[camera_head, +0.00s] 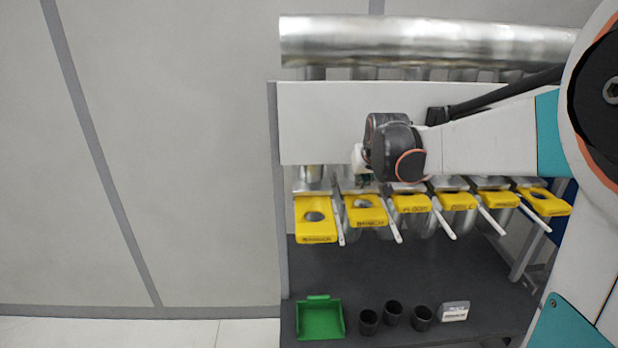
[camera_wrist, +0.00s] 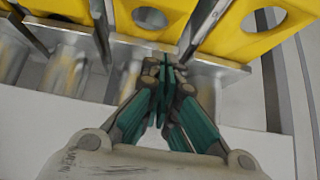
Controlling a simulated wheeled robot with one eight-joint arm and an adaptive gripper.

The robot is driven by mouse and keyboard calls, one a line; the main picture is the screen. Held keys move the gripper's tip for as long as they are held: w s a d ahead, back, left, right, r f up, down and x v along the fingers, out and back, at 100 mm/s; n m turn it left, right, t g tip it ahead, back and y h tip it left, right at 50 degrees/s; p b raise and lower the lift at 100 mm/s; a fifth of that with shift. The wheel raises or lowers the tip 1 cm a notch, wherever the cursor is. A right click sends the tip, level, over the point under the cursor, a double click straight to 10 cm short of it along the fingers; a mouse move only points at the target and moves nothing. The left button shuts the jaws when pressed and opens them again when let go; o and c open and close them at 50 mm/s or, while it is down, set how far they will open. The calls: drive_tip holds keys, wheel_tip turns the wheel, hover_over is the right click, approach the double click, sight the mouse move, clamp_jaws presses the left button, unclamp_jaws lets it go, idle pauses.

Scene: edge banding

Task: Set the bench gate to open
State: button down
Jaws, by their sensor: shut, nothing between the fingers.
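A row of yellow gate plates with round holes runs under the pipes in the head view, each with a pale lever rod beside it. The second plate from the left (camera_head: 366,211) has a label that seems to read bench, though it is small and blurred. Its rod (camera_head: 387,220) slants down on its right. In the wrist view a middle yellow plate (camera_wrist: 152,17) and a right one (camera_wrist: 262,22) show, with a rod (camera_wrist: 205,28) between them. My gripper (camera_wrist: 167,74) is shut and empty, close to the metal strip below the middle plate. My wrist mostly hides it in the head view.
A large silver pipe (camera_head: 420,42) crosses above a white panel (camera_head: 318,120). Below the gates, a dark shelf (camera_head: 350,262) bears a green bin (camera_head: 320,320), several black cups (camera_head: 393,313) and a small grey box (camera_head: 455,311). The neighbouring rods leave narrow gaps.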

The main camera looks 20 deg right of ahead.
sight(360, 214)
drive_tip(key=shift+w+d+f, duration=0.15)
drive_tip(key=shift+w+f, duration=0.05)
drive_tip(key=shift+f, duration=0.3)
drive_tip(key=x, duration=0.8)
drive_tip(key=shift+w+f, duration=0.25)
drive_tip(key=s, duration=0.3)
drive_tip(key=shift+s+a+r, duration=0.15)
drive_tip(key=shift+a+r, duration=0.05)
drive_tip(key=shift+a, duration=0.2)
drive_tip(key=shift+s+a+f, duration=0.1)
drive_tip(key=shift+s, duration=0.25)
drive_tip(key=s, duration=0.2)
drive_tip(key=s+a, duration=0.1)
drive_tip(key=s, duration=0.2)
drive_tip(key=shift+s+a, duration=0.2)
drive_tip(key=shift+a, duration=0.05)
drive_tip(key=shift+s+a, duration=0.1)
drive_tip(key=shift+s, duration=0.15)
drive_tip(key=shift+f, duration=0.1)
drive_tip(key=shift+s, duration=0.1)
